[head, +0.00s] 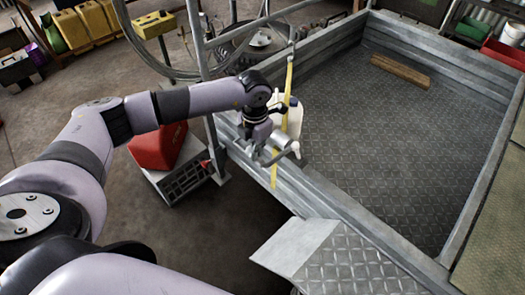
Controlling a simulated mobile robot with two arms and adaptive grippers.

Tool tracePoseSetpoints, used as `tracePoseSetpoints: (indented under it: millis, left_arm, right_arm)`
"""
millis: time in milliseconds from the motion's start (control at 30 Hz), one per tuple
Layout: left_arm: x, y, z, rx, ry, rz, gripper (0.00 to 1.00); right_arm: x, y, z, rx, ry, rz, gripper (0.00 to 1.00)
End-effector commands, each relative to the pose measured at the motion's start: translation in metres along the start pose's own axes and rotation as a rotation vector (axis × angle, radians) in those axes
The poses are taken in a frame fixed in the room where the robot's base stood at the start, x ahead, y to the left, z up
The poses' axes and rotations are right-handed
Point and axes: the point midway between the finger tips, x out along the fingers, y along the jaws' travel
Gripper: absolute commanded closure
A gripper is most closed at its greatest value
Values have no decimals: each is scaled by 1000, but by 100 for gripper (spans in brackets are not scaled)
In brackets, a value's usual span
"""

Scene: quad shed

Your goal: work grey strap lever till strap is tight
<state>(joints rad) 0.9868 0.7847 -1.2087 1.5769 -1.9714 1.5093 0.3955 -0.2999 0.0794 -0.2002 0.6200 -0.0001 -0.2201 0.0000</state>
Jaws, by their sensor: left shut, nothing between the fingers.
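A yellow strap (289,75) runs from the upper rail of the trailer, past a white jug (294,120), and down over the trailer's near side wall. Its lower end (274,178) hangs outside the wall. My left gripper (266,158) is at the top of that wall, close in front of the strap and jug. It is shut, with nothing between its fingers. Grey parts beside the gripper are too small and overlapped for me to tell the strap lever from the gripper. I cannot tell how tight the strap is. My right gripper is not in view.
The trailer bed (390,140) is mostly bare, with a wooden block (401,71) at the far end. A red can (158,146) sits on a grey crate (184,180) below my left arm. A metal ramp or fender (345,262) juts out at the front.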

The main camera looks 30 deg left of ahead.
Motion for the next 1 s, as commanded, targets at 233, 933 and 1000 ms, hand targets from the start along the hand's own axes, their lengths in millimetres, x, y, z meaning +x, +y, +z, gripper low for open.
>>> tracePoseSetpoints:
  millis: [233, 933, 1000]
  left_arm:
    - [20, -1, 4, 0, -13, -1, 100]
    - [4, 0, 3, 0, -11, -1, 100]
    - [-2, 0, 3, 0, -9, -1, 100]
  right_arm:
    - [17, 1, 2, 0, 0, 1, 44]
    - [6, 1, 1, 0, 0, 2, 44]
    - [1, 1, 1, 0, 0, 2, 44]
